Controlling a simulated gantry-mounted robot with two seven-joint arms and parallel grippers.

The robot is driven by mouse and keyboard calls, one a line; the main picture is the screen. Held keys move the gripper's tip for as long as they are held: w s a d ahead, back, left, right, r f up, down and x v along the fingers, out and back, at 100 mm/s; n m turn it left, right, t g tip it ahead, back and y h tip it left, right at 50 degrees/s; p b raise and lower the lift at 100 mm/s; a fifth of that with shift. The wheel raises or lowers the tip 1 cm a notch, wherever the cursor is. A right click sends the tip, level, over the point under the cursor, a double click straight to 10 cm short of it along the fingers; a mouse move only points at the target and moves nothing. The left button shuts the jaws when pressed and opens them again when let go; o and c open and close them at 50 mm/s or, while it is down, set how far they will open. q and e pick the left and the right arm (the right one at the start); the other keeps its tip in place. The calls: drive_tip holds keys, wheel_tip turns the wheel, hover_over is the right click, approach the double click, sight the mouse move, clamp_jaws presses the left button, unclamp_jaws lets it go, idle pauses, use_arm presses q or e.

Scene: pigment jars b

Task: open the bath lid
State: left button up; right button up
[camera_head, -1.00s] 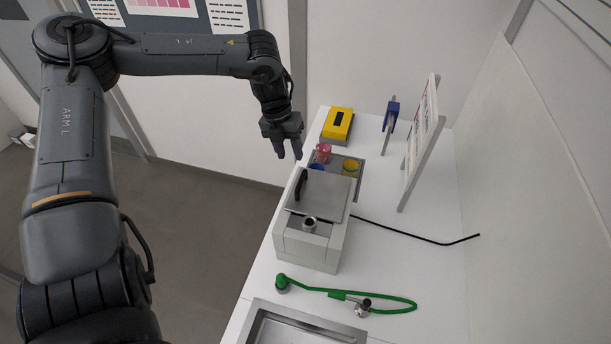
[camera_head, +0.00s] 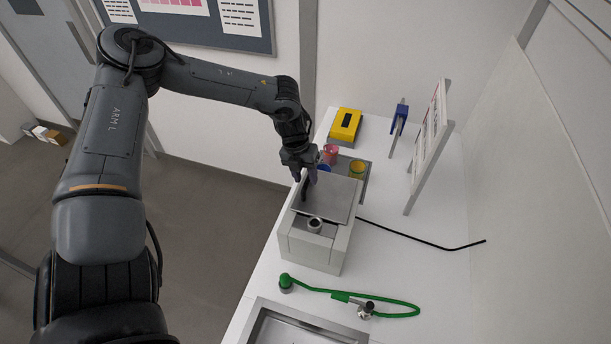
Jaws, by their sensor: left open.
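The bath (camera_head: 308,248) is a pale grey box on the white bench. Its flat grey metal lid (camera_head: 334,203) lies closed over the top. A dark upright handle (camera_head: 304,190) stands at the lid's left edge. My left gripper (camera_head: 305,181) is open and points down at this handle, with its fingers at the handle's upper part. I cannot tell whether the fingers touch it. A round metal fitting (camera_head: 315,225) sits on the bath's top in front of the lid. My right gripper is not in view.
A yellow device (camera_head: 345,125) stands further back. A black cable (camera_head: 420,235) runs right. A green-hosed tool (camera_head: 350,297) and metal tray (camera_head: 262,330) are in front.

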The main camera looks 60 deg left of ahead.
use_arm(q)
drive_tip(key=shift+f, duration=0.25)
clamp_jaws()
idle(0.3)
